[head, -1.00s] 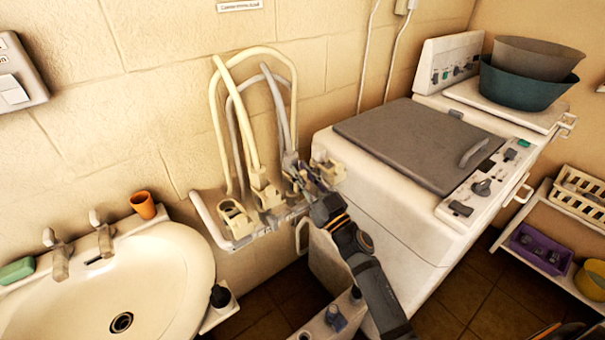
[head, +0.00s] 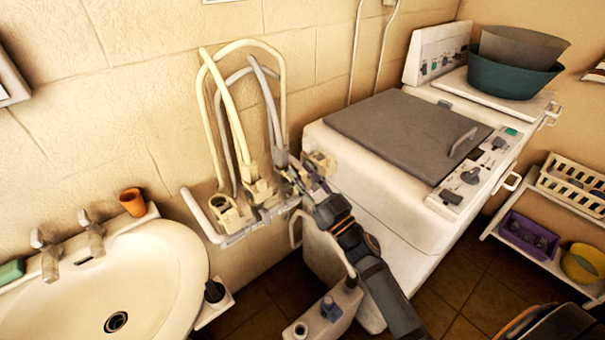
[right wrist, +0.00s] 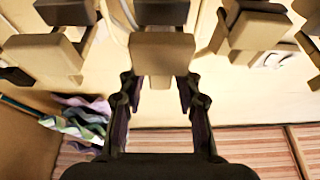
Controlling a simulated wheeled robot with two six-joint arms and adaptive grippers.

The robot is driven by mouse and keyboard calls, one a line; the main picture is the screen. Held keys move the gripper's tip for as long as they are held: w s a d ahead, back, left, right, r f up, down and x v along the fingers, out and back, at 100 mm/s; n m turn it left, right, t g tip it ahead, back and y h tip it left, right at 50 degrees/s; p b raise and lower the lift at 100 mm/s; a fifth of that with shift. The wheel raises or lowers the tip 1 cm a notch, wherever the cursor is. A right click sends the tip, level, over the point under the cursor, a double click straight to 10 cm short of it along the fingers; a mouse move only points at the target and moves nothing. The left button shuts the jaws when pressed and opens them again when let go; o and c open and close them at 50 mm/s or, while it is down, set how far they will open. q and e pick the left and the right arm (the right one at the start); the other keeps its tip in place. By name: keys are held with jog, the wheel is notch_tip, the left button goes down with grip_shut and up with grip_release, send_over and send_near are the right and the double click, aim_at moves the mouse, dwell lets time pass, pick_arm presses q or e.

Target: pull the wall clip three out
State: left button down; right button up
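A white wall rack (head: 222,238) carries a row of clips between the washbasin and the washing machine. Cream clips (head: 228,214) sit at its left, with hoses looping above. My right gripper (head: 303,188) reaches the right part of the row and hides part of the clip there. In the right wrist view a cream clip (right wrist: 162,55) with a dark top sits straight ahead of my right gripper (right wrist: 159,85). The two fingers stand apart, one on each side of the clip's lower part; firm contact cannot be made out. Clip numbers are not readable. My left gripper is not in view.
Neighbouring clips (right wrist: 45,52) stand close on both sides. The washing machine (head: 375,190) is right of the rack, the washbasin (head: 160,265) left, with an orange cup (head: 133,202). A white container (head: 325,315) stands below my right arm. A shelf (head: 540,255) is at right.

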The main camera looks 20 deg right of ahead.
jog(key=shift+o, duration=0.3)
jog(key=shift+s, duration=0.1)
jog(key=shift+s+f, duration=0.2)
jog(key=v, duration=1.1)
jog(key=shift+d, duration=0.15)
jog(key=shift+s, duration=0.15)
